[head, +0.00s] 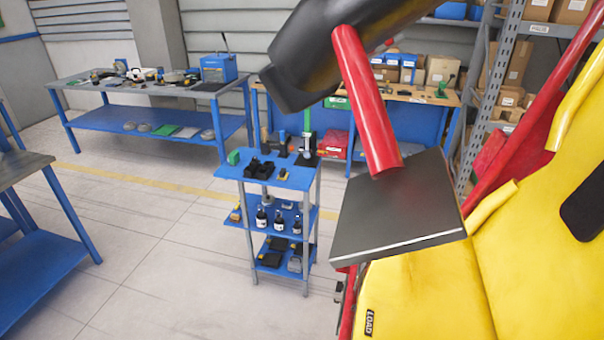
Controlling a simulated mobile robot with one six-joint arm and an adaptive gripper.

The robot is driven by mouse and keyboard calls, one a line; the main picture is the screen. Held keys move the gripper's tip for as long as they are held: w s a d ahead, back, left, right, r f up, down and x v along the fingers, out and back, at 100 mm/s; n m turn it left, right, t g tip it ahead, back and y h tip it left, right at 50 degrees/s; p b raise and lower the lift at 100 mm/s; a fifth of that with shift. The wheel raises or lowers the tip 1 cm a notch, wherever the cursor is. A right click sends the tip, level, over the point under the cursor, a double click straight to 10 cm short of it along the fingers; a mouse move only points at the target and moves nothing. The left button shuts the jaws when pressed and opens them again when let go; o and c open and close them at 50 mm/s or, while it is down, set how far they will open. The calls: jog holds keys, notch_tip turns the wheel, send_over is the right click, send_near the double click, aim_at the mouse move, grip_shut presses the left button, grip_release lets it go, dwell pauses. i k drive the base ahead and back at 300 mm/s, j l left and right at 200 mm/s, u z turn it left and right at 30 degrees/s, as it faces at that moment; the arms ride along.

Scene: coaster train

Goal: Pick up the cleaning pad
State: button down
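I cannot single out the cleaning pad for certain. A flat green piece (165,129) lies on the blue lower shelf of the back-left workbench, beside a paler flat piece (187,132) and several small grey rounded items (130,126). They are small and far off, so I cannot tell which, if any, is the pad. My gripper does not show in this view, so its state and anything in it are hidden.
A blue three-tier cart (290,178) with bottles and tools stands mid-floor. The yellow train body (420,295), a red bar (366,100) and a dark flat plate (395,205) fill the right. The back-left workbench (70,82) holds many items. Floor (150,240) at left centre is clear.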

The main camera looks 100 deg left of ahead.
aim_at(282, 175)
jog(key=u, duration=3.4)
jog(key=z, duration=1.8)
jog(key=u, duration=1.75)
jog(key=i+j, duration=0.25)
jog(key=j, duration=0.15)
jog(key=i+j, duration=0.25)
jog(key=j, duration=0.15)
jog(key=i+j, duration=0.25)
jog(key=j, duration=0.15)
jog(key=i+j, duration=0.25)
jog(key=j, duration=0.15)
jog(key=i+j, duration=0.25)
jog(key=j, duration=0.15)
